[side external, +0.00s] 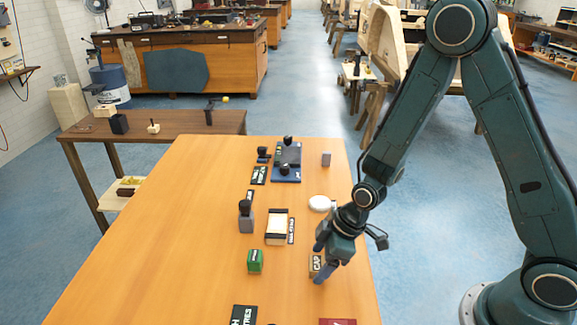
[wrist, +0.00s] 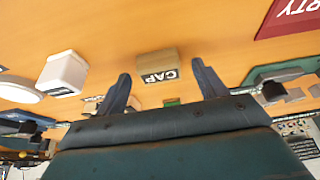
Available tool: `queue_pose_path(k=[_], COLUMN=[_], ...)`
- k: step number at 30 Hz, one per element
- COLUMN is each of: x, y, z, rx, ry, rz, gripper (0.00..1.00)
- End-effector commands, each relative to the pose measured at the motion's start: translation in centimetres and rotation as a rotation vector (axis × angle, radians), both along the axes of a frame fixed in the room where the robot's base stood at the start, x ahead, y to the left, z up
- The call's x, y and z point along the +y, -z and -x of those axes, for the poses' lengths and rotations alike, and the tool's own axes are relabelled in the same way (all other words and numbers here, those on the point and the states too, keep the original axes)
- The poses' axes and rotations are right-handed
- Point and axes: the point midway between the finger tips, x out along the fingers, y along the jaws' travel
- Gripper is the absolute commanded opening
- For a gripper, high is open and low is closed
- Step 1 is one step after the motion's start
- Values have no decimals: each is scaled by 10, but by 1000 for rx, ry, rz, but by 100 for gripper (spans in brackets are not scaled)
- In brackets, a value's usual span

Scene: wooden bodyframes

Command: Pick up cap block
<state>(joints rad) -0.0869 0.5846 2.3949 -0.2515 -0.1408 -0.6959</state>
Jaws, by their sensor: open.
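The cap block (side external: 315,264) is a small tan block with a black "CAP" label, on the orange table right of centre, partly hidden by my gripper. In the wrist view the cap block (wrist: 156,63) shows its label and sits just beyond the fingertips, roughly between their lines. My gripper (side external: 321,260) points down at the block, one finger toward the far side and one toward the near side. In the wrist view my gripper (wrist: 162,80) has its two fingers well apart, with nothing held between them.
A green block (side external: 255,261) stands left of the cap block. A cream box (side external: 277,226), a grey black-topped item (side external: 246,218) and a white round item (side external: 320,203) are farther back. A blue stand (side external: 287,172) is at the far end. The table's (side external: 170,270) left side is clear.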

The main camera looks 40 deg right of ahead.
Motion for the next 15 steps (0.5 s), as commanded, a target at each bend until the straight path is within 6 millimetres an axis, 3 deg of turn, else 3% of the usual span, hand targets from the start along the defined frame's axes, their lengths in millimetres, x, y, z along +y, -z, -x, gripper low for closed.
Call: queue_pose_path(k=[15], x=[2], y=[8], z=[-2], rx=[0], ry=[0], rz=[0], gripper=[71])
